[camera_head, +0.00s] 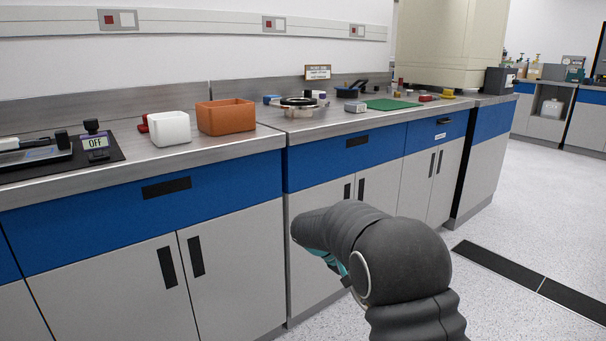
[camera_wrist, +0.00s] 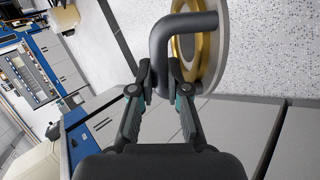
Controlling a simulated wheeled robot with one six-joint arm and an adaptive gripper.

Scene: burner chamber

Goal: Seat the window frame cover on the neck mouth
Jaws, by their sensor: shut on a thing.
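In the wrist view my gripper (camera_wrist: 160,76) is shut on the dark curved handle of the window frame cover (camera_wrist: 207,62). The cover is a round grey disc with a gold ring, held out over the floor and partly cut off by the picture's top edge. In the head view my arm hides the gripper and the cover. A round, dark-ringed metal fitting (camera_head: 299,102) stands on the far counter; I cannot tell whether it is the neck mouth.
A white bin (camera_head: 170,129) and an orange bin (camera_head: 226,118) stand on the near counter (camera_head: 110,165). The floor (camera_head: 530,210) to the right is clear.

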